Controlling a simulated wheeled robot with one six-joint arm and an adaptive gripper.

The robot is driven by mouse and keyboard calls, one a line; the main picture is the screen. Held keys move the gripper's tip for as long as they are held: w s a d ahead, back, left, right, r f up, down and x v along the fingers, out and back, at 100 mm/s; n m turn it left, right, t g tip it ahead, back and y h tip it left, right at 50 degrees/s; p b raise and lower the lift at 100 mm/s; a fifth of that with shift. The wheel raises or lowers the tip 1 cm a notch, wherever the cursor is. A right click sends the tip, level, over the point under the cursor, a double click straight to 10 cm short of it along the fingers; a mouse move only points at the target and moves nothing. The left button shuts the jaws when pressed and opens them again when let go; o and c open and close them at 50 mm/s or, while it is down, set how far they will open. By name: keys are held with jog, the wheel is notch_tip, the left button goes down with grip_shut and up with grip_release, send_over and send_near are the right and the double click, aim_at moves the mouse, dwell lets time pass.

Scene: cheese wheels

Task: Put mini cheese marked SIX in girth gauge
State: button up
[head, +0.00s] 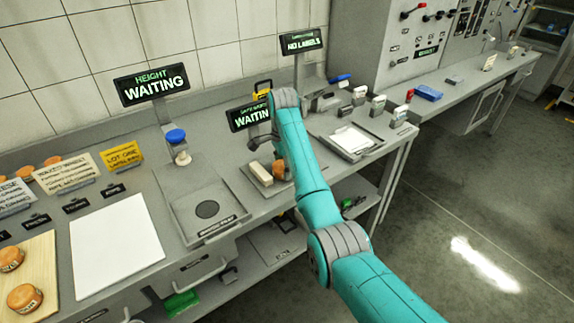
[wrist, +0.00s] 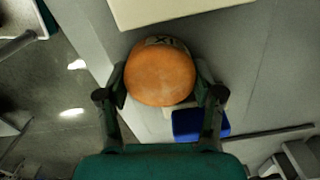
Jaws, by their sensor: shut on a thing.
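The mini cheese (wrist: 161,77) is a round orange wheel with a pale band. In the wrist view its lettering is upside down and looks like SIX. My gripper (wrist: 161,88) is shut on it, with a finger on either side. In the head view the cheese (head: 278,171) shows partly beside my arm, just right of a cream block (head: 260,173). The block also lies just beyond the cheese in the wrist view (wrist: 180,8). A second WAITING screen (head: 249,117) stands behind, its top line partly hidden by my arm; I cannot tell whether this is the girth gauge.
The height station with its WAITING screen (head: 155,84) and blue knob (head: 175,136) stands to the left. Two more cheeses sit on a wooden board (head: 36,250) at far left. A blue block (wrist: 200,124) lies close to my gripper. A white mat (head: 112,245) is bare.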

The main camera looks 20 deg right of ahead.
jog(key=shift+f, duration=0.1)
jog(key=o, duration=1.2)
